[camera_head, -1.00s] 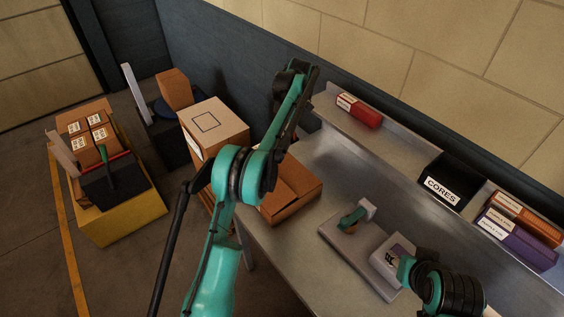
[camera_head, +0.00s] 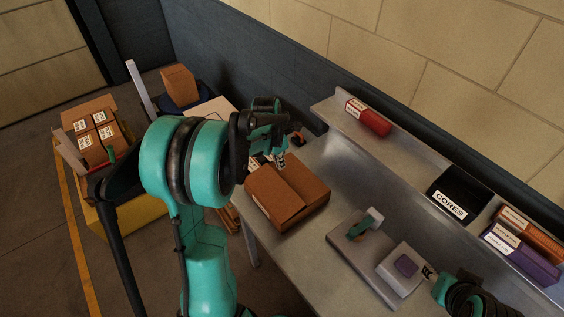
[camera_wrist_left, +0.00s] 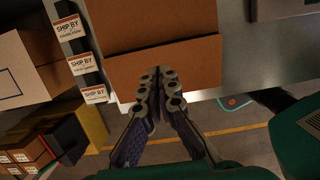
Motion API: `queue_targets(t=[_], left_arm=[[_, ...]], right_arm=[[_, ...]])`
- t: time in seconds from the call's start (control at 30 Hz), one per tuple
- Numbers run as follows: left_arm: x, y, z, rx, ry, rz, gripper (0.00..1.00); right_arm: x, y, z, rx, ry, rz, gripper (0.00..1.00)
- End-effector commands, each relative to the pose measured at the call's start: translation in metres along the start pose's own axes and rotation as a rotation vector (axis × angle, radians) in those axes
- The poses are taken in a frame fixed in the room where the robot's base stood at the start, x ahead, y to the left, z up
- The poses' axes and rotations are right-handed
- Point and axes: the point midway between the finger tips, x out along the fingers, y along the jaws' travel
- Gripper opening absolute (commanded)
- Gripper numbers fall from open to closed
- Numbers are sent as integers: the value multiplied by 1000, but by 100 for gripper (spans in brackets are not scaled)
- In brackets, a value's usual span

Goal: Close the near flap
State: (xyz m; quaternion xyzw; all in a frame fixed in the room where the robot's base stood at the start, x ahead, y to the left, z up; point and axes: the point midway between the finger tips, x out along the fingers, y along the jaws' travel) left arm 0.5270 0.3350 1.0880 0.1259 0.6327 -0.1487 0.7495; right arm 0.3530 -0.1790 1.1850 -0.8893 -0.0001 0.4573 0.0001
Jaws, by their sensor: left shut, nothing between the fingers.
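The brown cardboard box (camera_head: 270,203) sits at the left end of the metal bench in the head view. Its top shows brown flap panels (camera_head: 303,185) with a seam between them. In the left wrist view a brown cardboard panel (camera_wrist_left: 168,65) lies just ahead of the fingertips; I cannot tell whether it is the near flap or the box side. My left gripper (camera_head: 279,158) is at the box's far left edge, shut and empty, and its closed fingertips also show in the wrist view (camera_wrist_left: 160,84). My right gripper (camera_head: 428,271) is beside a white device; its fingers are too small to judge.
A black CORES bin (camera_head: 460,190) and red, orange and purple packs line the shelf. A label strip (camera_wrist_left: 78,42) stands beside the box.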

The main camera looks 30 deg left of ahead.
Motion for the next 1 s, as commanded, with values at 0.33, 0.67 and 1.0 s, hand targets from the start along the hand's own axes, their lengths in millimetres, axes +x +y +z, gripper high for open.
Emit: queue_targets(t=[0.33, 0.67, 1.0], left_arm=[[76, 0, 0, 1, 1, 0, 0], [105, 0, 0, 1, 2, 0, 0], [105, 0, 0, 1, 2, 0, 0]], right_arm=[[11, 0, 8, 0, 0, 0, 40], [14, 0, 10, 0, 0, 0, 40], [14, 0, 10, 0, 0, 0, 40]])
